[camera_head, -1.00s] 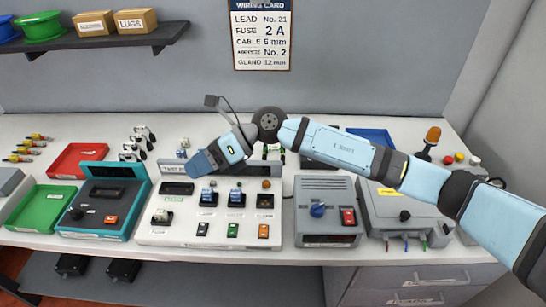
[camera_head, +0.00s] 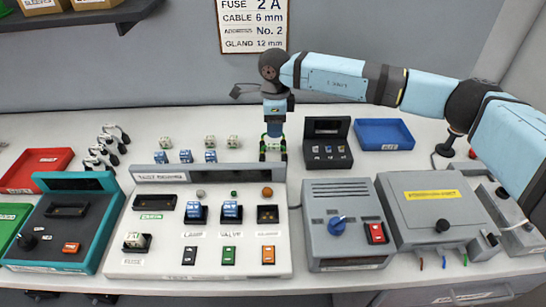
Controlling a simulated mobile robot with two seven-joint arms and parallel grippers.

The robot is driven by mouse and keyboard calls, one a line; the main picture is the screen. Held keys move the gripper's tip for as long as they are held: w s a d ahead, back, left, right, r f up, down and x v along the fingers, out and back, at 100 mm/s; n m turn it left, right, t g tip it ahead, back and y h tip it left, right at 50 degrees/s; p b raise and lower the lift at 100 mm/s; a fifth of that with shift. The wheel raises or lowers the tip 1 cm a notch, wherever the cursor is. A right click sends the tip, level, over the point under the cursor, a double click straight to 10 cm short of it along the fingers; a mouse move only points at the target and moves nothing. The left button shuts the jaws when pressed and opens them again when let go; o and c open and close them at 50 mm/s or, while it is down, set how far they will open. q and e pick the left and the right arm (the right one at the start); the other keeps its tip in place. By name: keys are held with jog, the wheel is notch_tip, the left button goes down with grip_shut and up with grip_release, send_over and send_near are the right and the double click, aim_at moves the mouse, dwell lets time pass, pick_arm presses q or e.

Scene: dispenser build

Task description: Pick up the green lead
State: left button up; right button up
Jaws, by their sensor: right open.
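My right gripper (camera_head: 272,152) comes in from the right and points down at the bench, just behind the white test board (camera_head: 150,260). Its jaws are open. Something green (camera_head: 273,141) shows at the fingers; I cannot tell whether it is the green lead or another part. The fingertips are close to the bench top, and what lies between them is too small to make out. A short green wire end (camera_head: 466,259) sticks out below the front of the grey box (camera_head: 425,190) at the right, beside a blue one and a brown one. My left gripper is not in view.
Blue and pale blocks (camera_head: 186,156) stand left of my gripper. A black holder (camera_head: 327,158) and a blue tray (camera_head: 384,148) are to its right. A grey unit (camera_head: 345,262) with a blue knob stands in front. Looped black leads (camera_head: 103,155) lie at the left.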

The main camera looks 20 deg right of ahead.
aim_at(273, 144)
notch_tip(273, 144, down, 2)
jog(key=shift+s+a+f+p, duration=0.15)
jog(key=shift+f+p, duration=0.05)
jog(key=shift+f, duration=1.2)
jog(key=shift+s+a+f+p, duration=0.1)
jog(key=shift+a+f+p, duration=0.1)
jog(key=shift+f, duration=1.15)
grip_shut()
